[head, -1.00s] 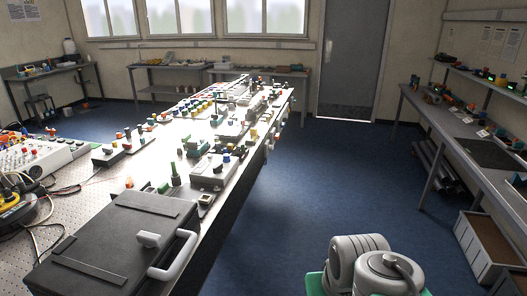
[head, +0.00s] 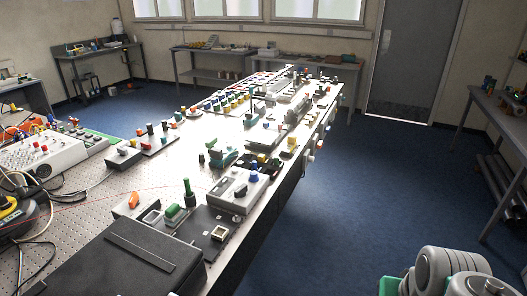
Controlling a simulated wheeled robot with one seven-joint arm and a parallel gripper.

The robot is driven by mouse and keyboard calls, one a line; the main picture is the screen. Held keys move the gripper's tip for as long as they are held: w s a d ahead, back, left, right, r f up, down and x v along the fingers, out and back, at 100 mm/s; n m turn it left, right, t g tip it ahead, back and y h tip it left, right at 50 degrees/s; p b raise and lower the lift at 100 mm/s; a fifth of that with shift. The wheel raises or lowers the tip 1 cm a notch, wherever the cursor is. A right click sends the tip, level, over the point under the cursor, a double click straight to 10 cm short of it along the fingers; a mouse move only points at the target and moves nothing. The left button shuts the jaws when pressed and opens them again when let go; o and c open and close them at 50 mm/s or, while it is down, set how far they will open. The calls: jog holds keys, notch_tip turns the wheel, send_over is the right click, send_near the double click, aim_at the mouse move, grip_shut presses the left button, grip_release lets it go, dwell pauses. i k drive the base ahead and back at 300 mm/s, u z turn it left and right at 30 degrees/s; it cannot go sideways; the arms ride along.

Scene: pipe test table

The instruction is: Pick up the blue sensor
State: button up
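Other small blue parts show farther up the table, also too small to identify. My gripper is not in view; only grey, rounded links of my own arm show at the bottom right, off the table's right side.
The long perforated table (head: 100,205) is crowded with small fixtures. A black case (head: 130,262) fills its near end. A white panel (head: 42,152) with cables and a yellow-black device (head: 14,215) lie at left. Blue floor (head: 335,210) is open to the right.

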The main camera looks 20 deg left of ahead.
aim_at(255, 163)
jog(key=i, duration=2.8)
jog(key=u, duration=4.35)
jog(key=i, duration=0.5)
jog(key=z, duration=0.1)
